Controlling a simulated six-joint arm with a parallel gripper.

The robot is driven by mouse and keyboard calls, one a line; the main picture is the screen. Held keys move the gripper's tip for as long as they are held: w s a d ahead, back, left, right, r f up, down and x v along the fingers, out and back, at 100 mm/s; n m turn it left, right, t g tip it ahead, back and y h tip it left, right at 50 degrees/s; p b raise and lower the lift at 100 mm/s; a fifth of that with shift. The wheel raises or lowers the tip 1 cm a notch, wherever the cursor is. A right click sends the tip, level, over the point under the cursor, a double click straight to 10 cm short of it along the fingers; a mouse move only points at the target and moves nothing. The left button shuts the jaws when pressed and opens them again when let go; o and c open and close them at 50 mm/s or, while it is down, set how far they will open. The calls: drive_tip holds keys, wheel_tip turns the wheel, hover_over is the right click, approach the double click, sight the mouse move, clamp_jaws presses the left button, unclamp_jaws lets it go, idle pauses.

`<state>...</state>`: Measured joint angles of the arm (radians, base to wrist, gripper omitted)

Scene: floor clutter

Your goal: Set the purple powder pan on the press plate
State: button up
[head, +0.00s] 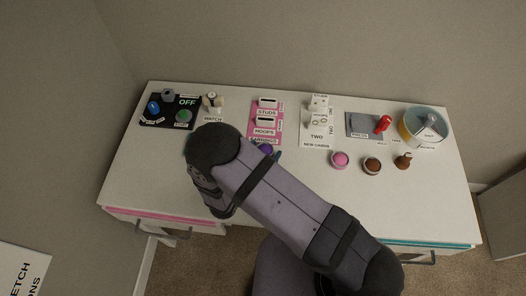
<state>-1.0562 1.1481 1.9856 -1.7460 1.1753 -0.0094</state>
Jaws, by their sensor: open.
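The purple powder pan (265,148) is a small round thing, partly hidden by my arm, just below the pink card on the white desk. The press plate (359,121) is a flat grey plate with a red lever (382,124) at its right. My arm lies across the middle of the desk and hides most of my gripper. A dark blue tip that appears to be my gripper (276,154) shows past the arm's upper edge, close beside the purple pan. Whether it touches the pan cannot be seen. The plate looks empty.
Pink (340,159) and brown (372,165) round pans and a brown stamp-like piece (403,160) stand in front of the plate. A round divided container (425,126) stands right. White card stands (317,122) sit between the pink card and plate. The front right desk is clear.

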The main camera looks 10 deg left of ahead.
drive_tip(key=shift+r, duration=0.15)
drive_tip(key=b+v, duration=0.1)
drive_tip(key=v, duration=1.1)
drive_tip(key=shift+s+b, duration=0.1)
drive_tip(key=shift+b, duration=0.25)
